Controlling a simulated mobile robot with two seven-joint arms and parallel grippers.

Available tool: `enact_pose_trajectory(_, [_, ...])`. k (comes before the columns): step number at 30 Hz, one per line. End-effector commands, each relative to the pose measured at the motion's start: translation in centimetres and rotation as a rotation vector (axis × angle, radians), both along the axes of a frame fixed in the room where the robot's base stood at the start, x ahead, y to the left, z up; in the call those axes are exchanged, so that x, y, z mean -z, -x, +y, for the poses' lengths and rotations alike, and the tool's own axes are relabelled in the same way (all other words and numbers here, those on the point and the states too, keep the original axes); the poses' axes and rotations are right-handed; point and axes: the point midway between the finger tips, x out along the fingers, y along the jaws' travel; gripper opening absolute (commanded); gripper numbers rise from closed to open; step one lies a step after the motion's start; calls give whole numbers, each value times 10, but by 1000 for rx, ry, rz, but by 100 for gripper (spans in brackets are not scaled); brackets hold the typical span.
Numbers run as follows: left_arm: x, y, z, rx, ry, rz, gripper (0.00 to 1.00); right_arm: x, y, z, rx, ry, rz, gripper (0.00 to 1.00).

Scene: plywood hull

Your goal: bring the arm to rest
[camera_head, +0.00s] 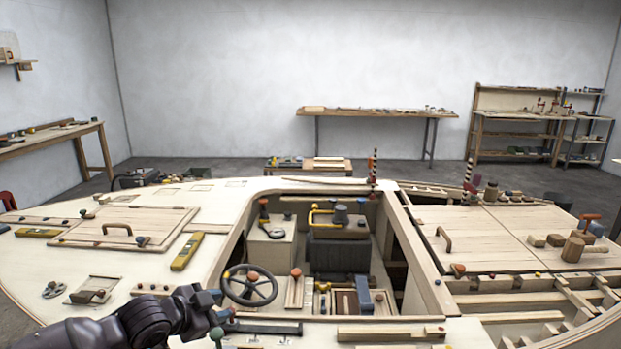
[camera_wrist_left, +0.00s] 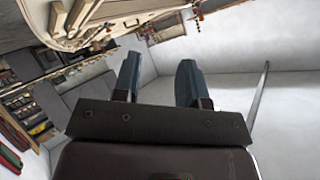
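My left arm enters the head view from the bottom left. My left gripper (camera_head: 210,298) is at its end, above the near deck of the plywood hull (camera_head: 130,262), just left of the black steering wheel (camera_head: 249,286). In the left wrist view, the two blue fingers of the left gripper (camera_wrist_left: 160,68) stand apart with nothing between them. Behind them is bare wall, with the hull tilted at the upper left. My right arm and right gripper do not show.
The cockpit opening (camera_head: 390,225) lies right of my arm, with a dark seat (camera_head: 340,256) inside. A yellow level (camera_head: 187,251) lies on the left deck. A wooden mallet (camera_head: 575,245) and blocks lie on the right hatch. The space above the deck looks clear.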

Motion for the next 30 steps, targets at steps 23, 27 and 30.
enact_pose_trajectory(23, [115, 156, 45, -537, 373, -67, 39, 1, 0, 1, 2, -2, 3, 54])
enact_pose_trajectory(27, [150, 204, 65, -666, 384, 9, 39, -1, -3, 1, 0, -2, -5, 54])
enact_pose_trajectory(30, [173, 239, 75, -745, 393, 71, 39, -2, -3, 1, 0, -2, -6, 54])
